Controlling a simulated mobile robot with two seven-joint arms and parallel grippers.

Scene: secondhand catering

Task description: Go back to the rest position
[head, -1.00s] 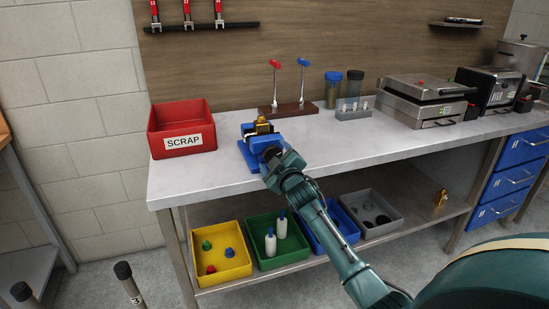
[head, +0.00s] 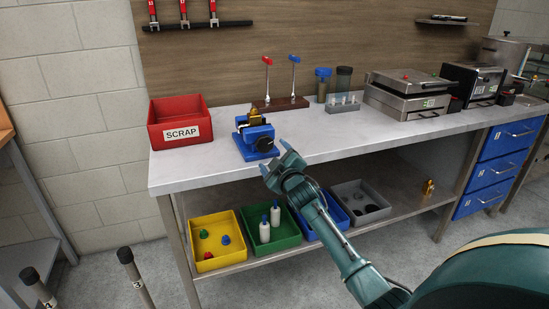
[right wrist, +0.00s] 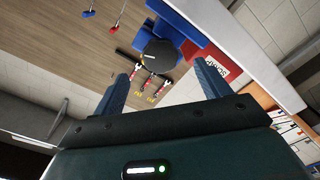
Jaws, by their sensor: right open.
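My right gripper (head: 274,160) is open and empty. It hangs in front of the workbench's front edge, apart from the blue fixture. Its two spread fingers also show in the right wrist view (right wrist: 162,85). The blue fixture (head: 247,143) stands on the bench top, just beyond the gripper, with a black round knob on its front and a brass-coloured piece (head: 255,118) at its top. The fixture (right wrist: 182,20) also shows beyond the fingers in the right wrist view. My left gripper is not in view.
A red SCRAP bin (head: 180,112) stands left on the bench (head: 205,172). A wooden stand (head: 282,104) holds red- and blue-handled tools. Appliances (head: 410,88) stand right. Yellow (head: 215,222), green (head: 286,242), blue and grey bins sit on the lower shelf. The bench's front edge is close to my arm.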

